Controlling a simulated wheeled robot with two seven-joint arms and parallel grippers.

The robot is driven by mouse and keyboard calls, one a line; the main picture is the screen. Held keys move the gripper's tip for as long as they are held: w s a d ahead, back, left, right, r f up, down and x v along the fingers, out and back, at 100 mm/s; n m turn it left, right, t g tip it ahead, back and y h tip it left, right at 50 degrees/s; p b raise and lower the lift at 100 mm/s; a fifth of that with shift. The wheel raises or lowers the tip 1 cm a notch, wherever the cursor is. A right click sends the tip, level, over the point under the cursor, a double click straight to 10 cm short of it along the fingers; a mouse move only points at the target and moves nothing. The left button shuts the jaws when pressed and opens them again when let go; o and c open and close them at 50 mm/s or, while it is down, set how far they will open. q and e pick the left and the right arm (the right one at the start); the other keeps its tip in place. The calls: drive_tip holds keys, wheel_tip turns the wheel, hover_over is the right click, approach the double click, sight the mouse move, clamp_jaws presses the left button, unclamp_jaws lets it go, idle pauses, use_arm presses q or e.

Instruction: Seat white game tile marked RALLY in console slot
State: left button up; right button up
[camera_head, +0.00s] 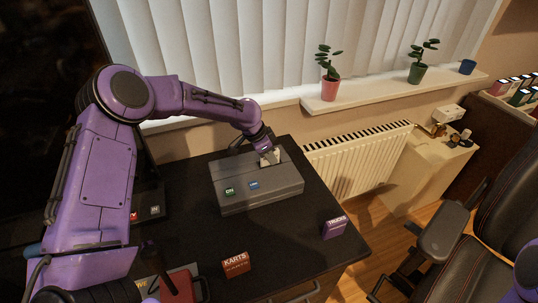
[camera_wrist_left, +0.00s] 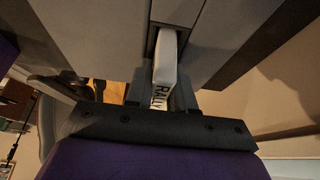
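The white tile marked RALLY (camera_wrist_left: 166,72) is upright between the fingers of my left gripper (camera_wrist_left: 162,95), which looks shut on it. In the head view the tile (camera_head: 272,158) shows as a small pale piece under my left gripper (camera_head: 267,155), at the back right of the grey console (camera_head: 235,201). In the left wrist view the tile's far end meets a dark slot (camera_wrist_left: 153,40) in the console top. How deep it sits in the slot cannot be told. My right gripper is not in view.
Green (camera_head: 229,191) and blue (camera_head: 254,185) tiles show in the console top. A red-brown KARTS box (camera_head: 236,264) and a purple TRUCKS box (camera_head: 334,227) stand on the black table (camera_head: 290,250). A radiator (camera_head: 355,160) and a black chair (camera_head: 440,235) are to the right.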

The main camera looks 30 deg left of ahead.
use_arm(q)
drive_tip(key=o, duration=0.4)
drive_tip(key=shift+s+f, duration=0.35)
drive_tip(key=shift+f, duration=0.2)
drive_tip(key=shift+o, duration=0.2)
drive_tip(key=shift+f, duration=0.15)
drive_tip(key=shift+r, duration=0.3)
drive_tip(key=w+v, duration=0.1)
drive_tip(key=v, duration=1.1)
drive_tip(key=shift+r, duration=0.55)
drive_tip(key=shift+r, duration=0.1)
